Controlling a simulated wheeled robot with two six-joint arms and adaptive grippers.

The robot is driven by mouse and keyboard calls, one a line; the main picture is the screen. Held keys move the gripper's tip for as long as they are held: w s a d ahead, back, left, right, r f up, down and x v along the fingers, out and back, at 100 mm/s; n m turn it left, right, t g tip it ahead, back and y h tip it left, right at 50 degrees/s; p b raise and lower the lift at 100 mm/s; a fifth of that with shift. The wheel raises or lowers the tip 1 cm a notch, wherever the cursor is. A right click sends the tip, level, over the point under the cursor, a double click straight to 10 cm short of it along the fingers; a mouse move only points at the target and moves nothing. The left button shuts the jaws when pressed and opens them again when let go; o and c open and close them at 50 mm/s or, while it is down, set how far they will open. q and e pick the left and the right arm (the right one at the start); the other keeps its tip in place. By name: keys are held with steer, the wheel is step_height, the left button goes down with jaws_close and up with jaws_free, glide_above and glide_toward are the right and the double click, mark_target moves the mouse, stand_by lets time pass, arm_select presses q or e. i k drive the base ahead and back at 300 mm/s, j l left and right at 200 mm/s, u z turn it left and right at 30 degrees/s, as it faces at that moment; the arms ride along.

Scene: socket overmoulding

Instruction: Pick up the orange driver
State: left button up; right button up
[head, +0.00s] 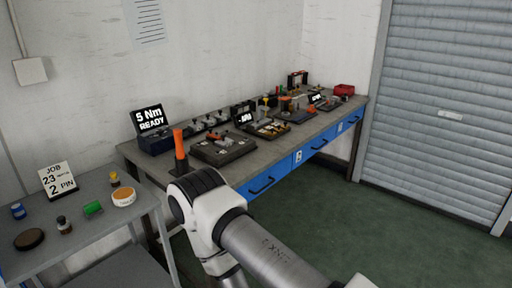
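The orange driver (179,144) stands upright near the front left end of the long workbench (270,153). Its lower end is in a small dark holder (180,168). No gripper shows in the head view, so I cannot tell how either one stands to the driver. A white and grey link of my arm crosses the lower middle of the picture, in front of and below the driver.
A display reading "5 Nm READY" (149,119) stands behind the driver. A dark fixture plate (223,147) lies to its right, with more fixtures beyond. A grey side table (95,247) at left holds a job sign (58,180) and small containers. The green floor at right is clear.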

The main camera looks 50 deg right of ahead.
mark_target(180, 151)
steer(key=l+z, duration=0.1)
steer(key=z, duration=0.8)
